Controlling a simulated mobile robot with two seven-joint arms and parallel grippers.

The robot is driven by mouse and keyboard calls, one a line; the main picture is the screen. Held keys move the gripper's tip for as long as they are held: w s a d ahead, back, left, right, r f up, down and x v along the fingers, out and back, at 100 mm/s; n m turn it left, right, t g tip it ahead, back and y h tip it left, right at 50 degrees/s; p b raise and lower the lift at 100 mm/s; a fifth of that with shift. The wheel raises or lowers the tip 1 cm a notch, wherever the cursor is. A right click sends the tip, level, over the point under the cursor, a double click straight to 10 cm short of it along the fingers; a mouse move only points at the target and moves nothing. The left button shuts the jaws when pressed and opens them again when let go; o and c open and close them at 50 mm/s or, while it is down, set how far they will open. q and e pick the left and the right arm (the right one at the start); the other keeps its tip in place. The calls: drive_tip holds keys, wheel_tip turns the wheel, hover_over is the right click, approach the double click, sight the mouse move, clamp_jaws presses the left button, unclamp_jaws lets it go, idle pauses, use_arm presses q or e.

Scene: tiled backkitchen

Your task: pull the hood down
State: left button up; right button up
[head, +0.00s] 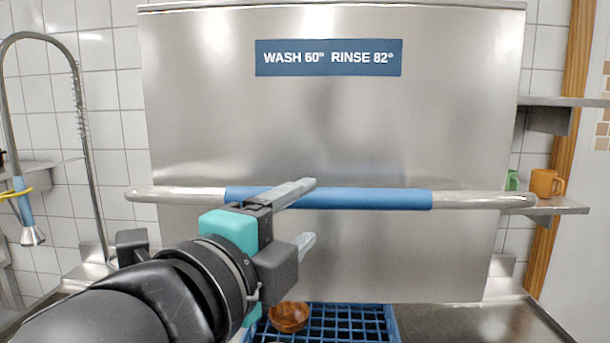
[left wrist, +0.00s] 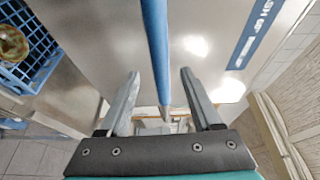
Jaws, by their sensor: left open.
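The hood (head: 330,120) is a large stainless steel box front with a blue "WASH 60° RINSE 82°" label. It is raised, its lower edge above a blue rack. A horizontal bar handle (head: 385,199) with a blue middle sleeve crosses its lower part. My left gripper (head: 311,210) is open and empty at the left half of the sleeve. Its upper finger overlaps the bar in the head view, and the other finger is below. In the left wrist view the handle (left wrist: 155,45) runs between the two spread fingers; contact cannot be told. My right gripper is not in view.
A blue rack (head: 392,325) with a brown bowl (head: 289,316) sits under the hood. A spray hose tap (head: 80,110) stands at the left. At the right, a shelf (head: 570,208) holds an orange mug (head: 545,183) and a green mug (head: 512,180) near the handle's end.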

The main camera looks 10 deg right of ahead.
sight(322, 203)
use_arm(q)
drive_tip(key=shift+p+x, duration=0.6)
drive_tip(key=shift+x, duration=3.2)
drive_tip(key=shift+s, duration=0.1)
drive_tip(key=shift+c, duration=0.2)
clamp_jaws()
